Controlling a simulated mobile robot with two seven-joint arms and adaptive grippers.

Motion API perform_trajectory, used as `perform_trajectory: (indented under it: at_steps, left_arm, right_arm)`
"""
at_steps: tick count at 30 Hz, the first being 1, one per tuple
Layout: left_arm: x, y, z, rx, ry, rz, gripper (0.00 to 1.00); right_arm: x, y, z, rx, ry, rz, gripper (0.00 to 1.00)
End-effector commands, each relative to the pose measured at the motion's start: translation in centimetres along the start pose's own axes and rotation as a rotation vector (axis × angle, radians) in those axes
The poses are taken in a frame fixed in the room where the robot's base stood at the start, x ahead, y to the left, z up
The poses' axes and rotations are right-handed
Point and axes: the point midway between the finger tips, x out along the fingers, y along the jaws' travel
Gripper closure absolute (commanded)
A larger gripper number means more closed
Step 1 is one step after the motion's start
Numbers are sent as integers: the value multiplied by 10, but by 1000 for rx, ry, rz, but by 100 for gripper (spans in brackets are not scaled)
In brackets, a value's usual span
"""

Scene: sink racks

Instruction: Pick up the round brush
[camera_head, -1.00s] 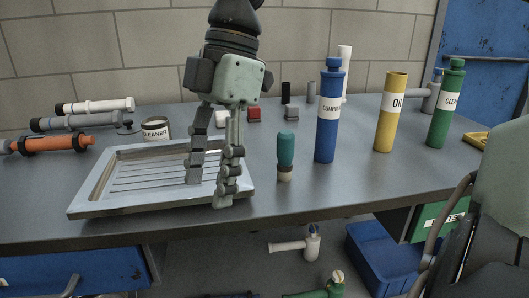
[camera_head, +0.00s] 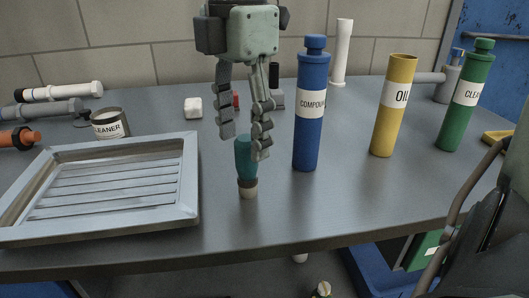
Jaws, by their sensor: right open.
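The round brush (camera_head: 247,172), with a teal handle and a pale lower end below a dark band, stands upright on the grey bench just right of the metal tray. My right gripper (camera_head: 244,146) points down over it with its jaws open. One finger is to the left of the handle's top, and the other overlaps its upper right edge. I cannot tell whether either finger touches it.
The metal tray (camera_head: 190,212) lies to the left. A blue bottle (camera_head: 309,135) stands close to the brush's right, with yellow (camera_head: 390,125) and green (camera_head: 462,120) bottles farther right. A white block (camera_head: 193,108) and a cleaner tin (camera_head: 111,124) are behind. Bench space before the brush is clear.

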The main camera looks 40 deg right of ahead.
Motion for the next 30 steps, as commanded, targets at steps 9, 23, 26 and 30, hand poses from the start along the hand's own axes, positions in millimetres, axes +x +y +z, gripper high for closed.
perform_trajectory:
  at_steps: [9, 23, 26, 30]
  left_arm:
    - [0, 0, 0, 0, 0, -1, 40]
    - [14, 3, 5, -2, -6, 9, 40]
    - [14, 3, 5, -2, -6, 9, 40]
    - [14, 3, 5, -2, -6, 9, 40]
  right_arm:
    - [21, -1, 0, -1, 1, -4, 47]
    - [77, -1, 2, 1, 3, -1, 47]
    - [78, 0, 2, 1, 2, 1, 47]
    - [78, 0, 2, 1, 2, 1, 47]
